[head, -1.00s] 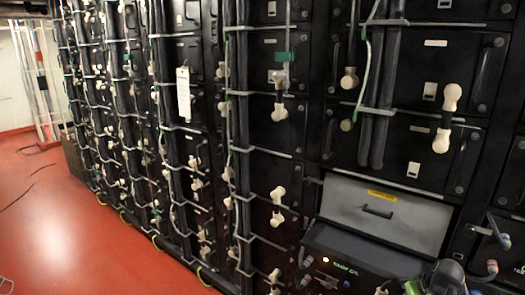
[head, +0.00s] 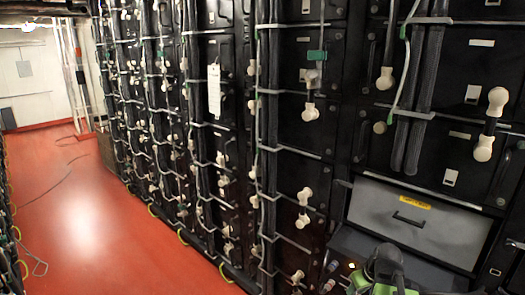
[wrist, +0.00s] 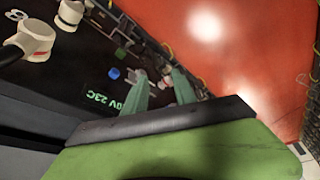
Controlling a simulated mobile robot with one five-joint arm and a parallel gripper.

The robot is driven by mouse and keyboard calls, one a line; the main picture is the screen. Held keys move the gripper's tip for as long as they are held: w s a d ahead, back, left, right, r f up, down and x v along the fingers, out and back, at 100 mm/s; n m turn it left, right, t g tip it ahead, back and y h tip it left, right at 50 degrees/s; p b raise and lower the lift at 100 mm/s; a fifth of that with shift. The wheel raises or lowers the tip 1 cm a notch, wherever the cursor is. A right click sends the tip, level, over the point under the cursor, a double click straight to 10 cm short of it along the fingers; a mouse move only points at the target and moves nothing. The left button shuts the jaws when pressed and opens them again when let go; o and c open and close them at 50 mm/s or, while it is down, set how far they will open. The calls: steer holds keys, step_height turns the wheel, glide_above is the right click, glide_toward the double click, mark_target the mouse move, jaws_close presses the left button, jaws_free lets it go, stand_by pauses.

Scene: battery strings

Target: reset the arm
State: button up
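My gripper (wrist: 157,82) shows in the wrist view as two green fingers with pale tips. They stand apart, with nothing visible held between them. Behind them is a black battery module front with green lettering (wrist: 103,101) and a blue knob (wrist: 114,73). I cannot tell whether the fingertips touch it. In the head view, part of my green and black arm (head: 385,270) shows at the bottom right, in front of the lower modules. The gripper's fingers cannot be made out there.
Tall black battery racks (head: 330,130) with pale connectors and cables fill the middle and right. A grey panel (head: 410,222) with a yellow label sits in the rack at the lower right. Red floor (head: 90,215) lies open along the aisle at left, with a loose cable on it.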

steer(key=s+a+m+g, duration=0.1)
steer(key=s+a+g, duration=0.1)
steer(key=a, duration=0.7)
steer(key=s+a+f+m+g, duration=0.1)
steer(key=s+a+g, duration=0.1)
steer(key=a, duration=0.8)
steer(key=shift+s+f+h, duration=0.2)
steer(key=shift+h, duration=0.2)
